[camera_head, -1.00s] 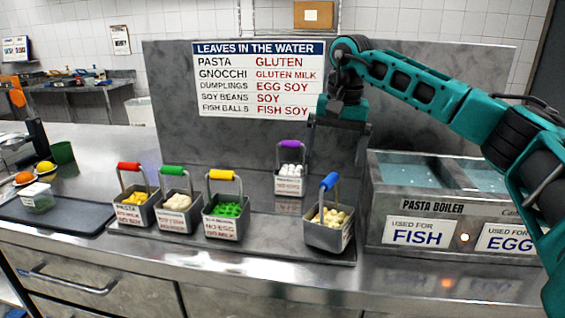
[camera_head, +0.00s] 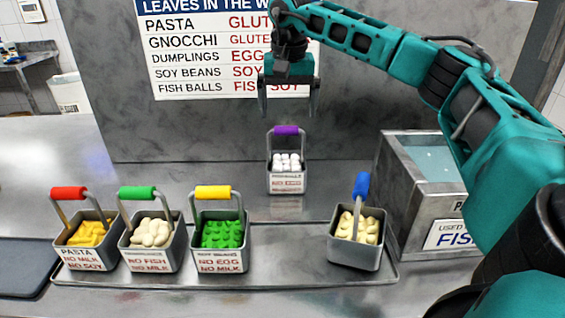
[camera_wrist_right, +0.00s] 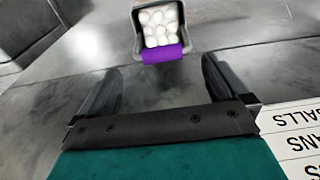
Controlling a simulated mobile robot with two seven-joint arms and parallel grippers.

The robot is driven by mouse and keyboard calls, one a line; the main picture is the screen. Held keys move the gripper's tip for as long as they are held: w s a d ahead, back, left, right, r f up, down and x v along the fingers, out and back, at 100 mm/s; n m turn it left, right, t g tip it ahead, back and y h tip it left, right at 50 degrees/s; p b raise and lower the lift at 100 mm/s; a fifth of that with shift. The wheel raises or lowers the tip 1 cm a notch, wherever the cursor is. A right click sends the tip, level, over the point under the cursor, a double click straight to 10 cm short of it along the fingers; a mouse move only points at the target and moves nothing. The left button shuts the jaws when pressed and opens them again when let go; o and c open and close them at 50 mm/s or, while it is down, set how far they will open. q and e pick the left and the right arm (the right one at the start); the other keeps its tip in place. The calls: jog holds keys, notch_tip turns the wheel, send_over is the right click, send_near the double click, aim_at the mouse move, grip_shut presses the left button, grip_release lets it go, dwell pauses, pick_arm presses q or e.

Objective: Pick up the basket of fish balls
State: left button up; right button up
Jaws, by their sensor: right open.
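The basket of fish balls (camera_head: 287,183) is a small grey basket with a purple handle grip, holding white balls. It stands upright on the steel counter behind the row of other baskets. It also shows at the top of the right wrist view (camera_wrist_right: 160,27), with its purple grip nearest the gripper. My right gripper (camera_head: 289,112) hangs above the basket, open and empty, with its fingers pointing down and apart from the handle. In the right wrist view its two dark fingers (camera_wrist_right: 158,85) are spread wide. My left gripper is not in view.
On a tray (camera_head: 300,270) in front stand baskets with red (camera_head: 85,245), green (camera_head: 152,240), yellow (camera_head: 219,240) and blue (camera_head: 356,238) grips. The pasta boiler (camera_head: 425,200) is at the right. A sign (camera_head: 225,60) hangs on the panel behind. Counter left of the purple-handled basket is clear.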

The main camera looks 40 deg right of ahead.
aim_at(287, 130)
jog(key=f, duration=0.9)
jog(key=shift+w+d+f, duration=0.2)
jog(key=shift+w+f, duration=0.05)
jog(key=shift+w, duration=0.15)
jog(key=c, duration=1.2)
jog(key=shift+c, duration=0.4)
jog(key=shift+r, duration=0.15)
